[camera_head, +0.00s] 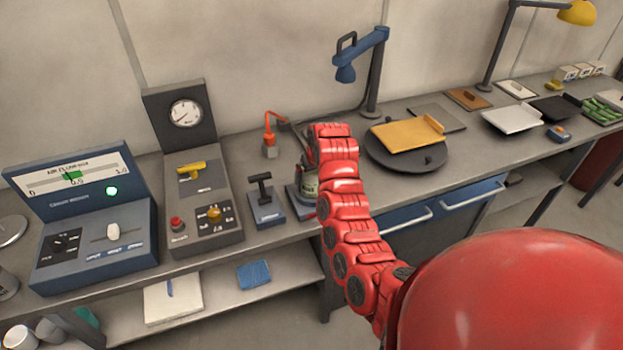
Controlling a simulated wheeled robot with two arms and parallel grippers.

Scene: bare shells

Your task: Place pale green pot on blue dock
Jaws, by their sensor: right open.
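A small pale green pot (310,188) shows just left of my red right arm, near the front of the bench; the arm hides part of it. It stands at a dark blue base (298,208), which looks like the blue dock; I cannot tell if the pot rests fully on it. My right gripper (308,170) points down at the pot, mostly hidden behind my arm. It is open, and its fingers are too hidden to tell whether they touch the pot. My left gripper is not in view.
A blue lever box (266,208) stands close left of the dock. A grey gauge console (200,215) and a blue meter console (95,230) are further left. A dark turntable (405,160) with a yellow tray and a blue lamp (372,70) are right.

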